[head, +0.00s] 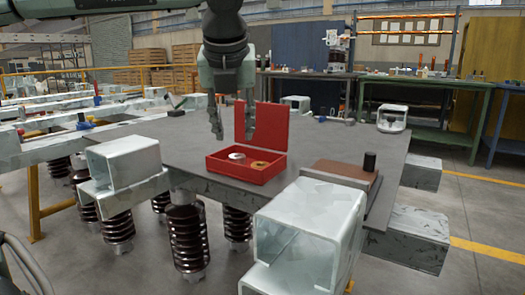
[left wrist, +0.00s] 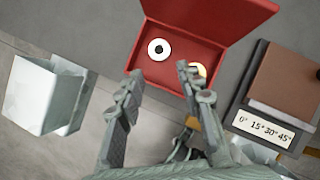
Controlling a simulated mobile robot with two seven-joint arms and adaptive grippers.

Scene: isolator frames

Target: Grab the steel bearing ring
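The steel bearing ring (head: 237,156) is a pale, flat ring lying in the left part of an open red box (head: 240,176) on the grey table. In the left wrist view the ring (left wrist: 152,51) shows whole, with a dark centre hole. A brass-coloured ring (head: 260,165) lies to its right in the same box; in the left wrist view a finger partly covers it. My left gripper (head: 234,136) points down above the box, open and empty, fingers apart. In the left wrist view the ring appears just beyond the fingertips (left wrist: 159,74). My right gripper is not in view.
The box's red lid (head: 275,126) stands up at its back, close to the gripper. A brown block on a dark plate (head: 347,172) lies to the right. Square metal tubes (head: 310,222) stand at the front. The grey tabletop (head: 180,140) left of the box is clear.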

